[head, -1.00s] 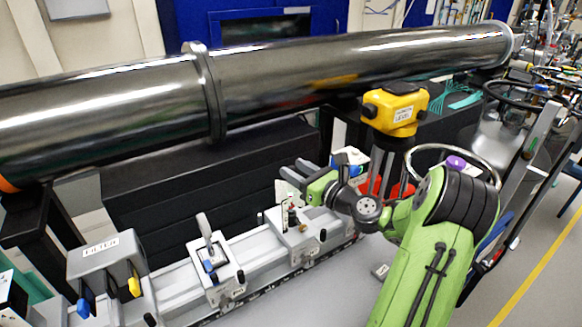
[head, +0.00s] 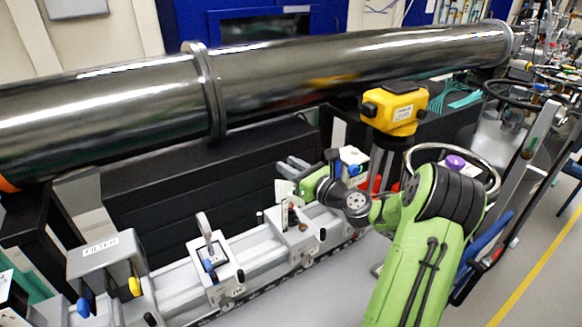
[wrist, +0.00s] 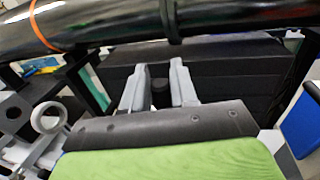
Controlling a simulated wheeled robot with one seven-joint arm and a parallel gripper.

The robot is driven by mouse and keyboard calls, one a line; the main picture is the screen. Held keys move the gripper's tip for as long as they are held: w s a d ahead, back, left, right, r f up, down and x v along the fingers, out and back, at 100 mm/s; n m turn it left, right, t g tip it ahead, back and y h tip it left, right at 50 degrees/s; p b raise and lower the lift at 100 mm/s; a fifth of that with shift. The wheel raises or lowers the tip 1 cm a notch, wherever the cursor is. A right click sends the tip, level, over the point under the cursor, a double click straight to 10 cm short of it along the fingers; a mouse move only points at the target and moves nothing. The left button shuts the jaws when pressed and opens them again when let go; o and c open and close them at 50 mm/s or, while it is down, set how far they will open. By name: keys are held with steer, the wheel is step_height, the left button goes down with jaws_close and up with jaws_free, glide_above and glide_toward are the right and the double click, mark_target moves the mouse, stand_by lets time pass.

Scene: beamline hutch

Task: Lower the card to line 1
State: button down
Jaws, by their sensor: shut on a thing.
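My gripper (head: 289,166) is over the rear carriage of the rail, its two grey fingers pointing left. Any lines or numbers there are too small to read, so I cannot tell the card's height against line 1.
A long dark pipe (head: 350,65) runs above and behind. A yellow instrument (head: 394,108) stands just right of my gripper. Another carriage with a lever (head: 213,265) and a grey block (head: 105,258) sit further left on the rail. Black panels (head: 200,190) stand behind.

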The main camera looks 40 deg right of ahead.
mark_target(291, 186)
step_height(291, 186, down, 7)
steer(key=shift+s+r+b, duration=0.1)
steer(key=shift+r+b, duration=0.1)
steer(key=shift+b, duration=0.7)
steer(key=c, duration=1)
jaws_free()
steer(key=shift+c, duration=0.2)
steer(key=shift+r, duration=0.1)
steer(key=shift+r, duration=0.1)
